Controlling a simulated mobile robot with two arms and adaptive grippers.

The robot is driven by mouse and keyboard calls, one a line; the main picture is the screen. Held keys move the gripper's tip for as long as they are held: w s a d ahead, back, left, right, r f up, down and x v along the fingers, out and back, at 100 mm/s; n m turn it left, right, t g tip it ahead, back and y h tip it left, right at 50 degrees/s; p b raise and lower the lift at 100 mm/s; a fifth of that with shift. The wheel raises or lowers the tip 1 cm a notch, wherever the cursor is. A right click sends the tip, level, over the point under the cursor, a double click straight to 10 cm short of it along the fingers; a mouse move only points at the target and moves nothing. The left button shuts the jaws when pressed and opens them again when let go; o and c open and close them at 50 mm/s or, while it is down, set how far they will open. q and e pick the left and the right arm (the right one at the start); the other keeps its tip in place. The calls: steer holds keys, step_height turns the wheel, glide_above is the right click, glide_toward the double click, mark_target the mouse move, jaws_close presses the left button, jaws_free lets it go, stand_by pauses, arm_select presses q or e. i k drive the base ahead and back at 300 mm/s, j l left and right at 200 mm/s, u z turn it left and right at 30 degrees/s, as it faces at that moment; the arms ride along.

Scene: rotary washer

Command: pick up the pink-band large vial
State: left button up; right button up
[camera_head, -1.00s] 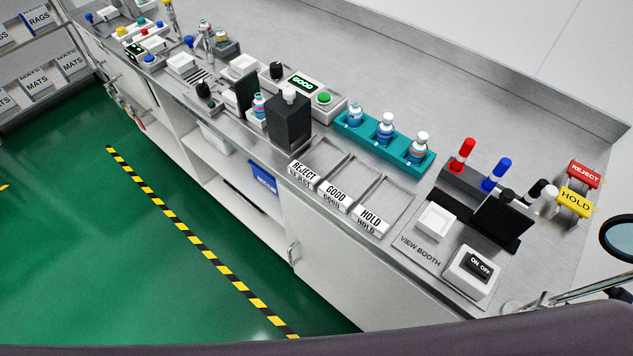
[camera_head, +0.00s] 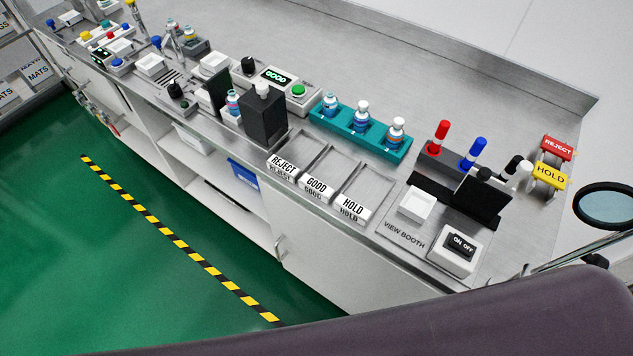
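A teal rack (camera_head: 345,133) on the steel counter holds three upright white-capped vials: a left vial (camera_head: 330,104), a middle vial (camera_head: 362,115) and a right vial (camera_head: 396,132). They have bluish bodies with bands; the right one shows a reddish tint. Another upright vial (camera_head: 233,101) with blue and pinkish-red bands stands left of a dark box (camera_head: 263,118), partly hidden by it. The bands are too small for me to tell which vial is the pink-band large one. Neither of my grippers is in view.
REJECT, GOOD and HOLD trays (camera_head: 316,184) lie empty in front of the rack. A view booth (camera_head: 404,235), red and blue markers (camera_head: 441,135), an ON/OFF switch (camera_head: 460,243) and a magnifier (camera_head: 606,203) are to the right. Green floor (camera_head: 90,270) is clear before the counter.

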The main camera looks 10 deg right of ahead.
mark_target(231, 100)
steer(key=z, duration=0.6)
steer(key=j+z, duration=1.4)
steer(key=k+j+z, duration=0.2)
steer(key=z, duration=0.25)
